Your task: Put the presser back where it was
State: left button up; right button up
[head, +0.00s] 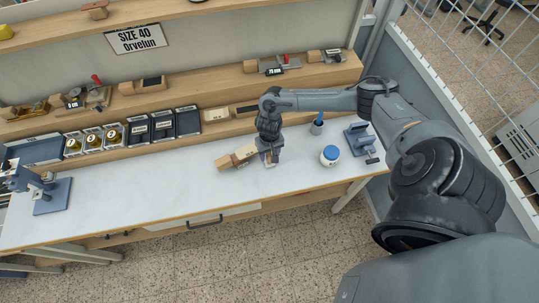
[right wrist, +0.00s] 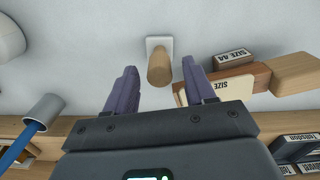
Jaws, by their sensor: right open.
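The presser, a round wooden handle on a pale square base, stands on the white worktop in the right wrist view (right wrist: 159,66). In the head view, the pale base edge (head: 270,165) shows just under my right gripper (head: 269,154); the rest is mostly hidden. My right gripper is open and points down at the presser. In the right wrist view its two fingers (right wrist: 158,80) lie on either side of the handle, with gaps on both sides. I cannot tell how deep the handle reaches between them. My left gripper is not in view.
A wooden holder with size labels (right wrist: 228,87) lies close beside the right finger. A grey cup with a blue-handled tool (head: 317,127), a blue-capped white bottle (head: 330,155) and a blue-grey stand (head: 360,139) are to the right. The worktop's left middle is clear.

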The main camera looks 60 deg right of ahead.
notch_tip(320, 180, up, 8)
jog(key=shift+r+p, duration=0.25)
jog(key=shift+p, duration=0.1)
jog(key=shift+a+r, duration=0.15)
jog(key=shift+r, duration=0.05)
jog(key=w+a+n+t+y, duration=0.2)
jog(key=a+n+t, duration=0.55)
jog(key=a, duration=1.85)
jog(key=s+d+r+n+g+h, duration=0.1)
jog(key=s+d+r+g, duration=0.1)
jog(key=s, duration=0.4)
jog(key=s+d+r+n+g, duration=0.1)
jog(key=s+r+g, duration=0.1)
jog(key=s, duration=0.4)
jog(key=shift+s+d+r+n+h, duration=0.25)
jog(key=shift+d+r+n+h, duration=0.15)
jog(key=shift+r, duration=0.3)
jog(key=shift+r, duration=0.1)
